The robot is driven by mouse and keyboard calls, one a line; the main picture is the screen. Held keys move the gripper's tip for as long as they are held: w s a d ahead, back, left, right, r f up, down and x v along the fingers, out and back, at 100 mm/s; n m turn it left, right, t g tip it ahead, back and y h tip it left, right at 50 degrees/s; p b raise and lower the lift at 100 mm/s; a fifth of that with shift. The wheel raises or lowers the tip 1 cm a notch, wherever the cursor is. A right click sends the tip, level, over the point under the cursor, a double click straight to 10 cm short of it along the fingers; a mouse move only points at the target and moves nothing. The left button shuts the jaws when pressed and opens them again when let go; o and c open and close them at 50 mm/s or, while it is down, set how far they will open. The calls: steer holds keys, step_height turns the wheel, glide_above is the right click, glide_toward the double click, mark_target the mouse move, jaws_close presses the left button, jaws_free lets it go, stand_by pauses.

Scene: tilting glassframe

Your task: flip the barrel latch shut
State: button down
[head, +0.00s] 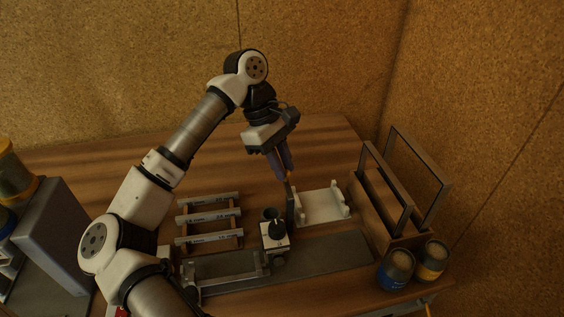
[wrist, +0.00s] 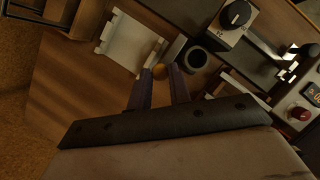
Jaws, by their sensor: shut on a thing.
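My gripper (head: 287,174) comes down from above, its two purple-grey fingers a little apart. In the head view the fingertips are at the top of a dark upright post (head: 290,204), beside a white box with a black knob (head: 275,239). The box also shows in the wrist view (wrist: 236,17). A dark round cylinder (wrist: 195,58) stands just right of the fingertips there. I cannot tell for sure which part is the barrel latch.
A white tray (head: 320,206) lies to the right of the post. A wooden rack with upright frames (head: 385,222) and blue and yellow jars (head: 396,268) stand further right. A rack of labelled bars (head: 209,219) lies to the left. Bare table lies behind.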

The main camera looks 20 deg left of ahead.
steer(key=shift+f, duration=0.1)
steer(key=s+n+t+y+b, duration=0.3)
steer(key=s+n+t+b, duration=0.2)
steer(key=n+b, duration=1.3)
steer(key=shift+s+a+y+b, duration=0.3)
steer(key=shift+s+b, duration=0.3)
steer(key=shift+s, duration=0.6)
steer(key=shift+d, duration=0.1)
steer(key=c, duration=1.3)
jaws_free()
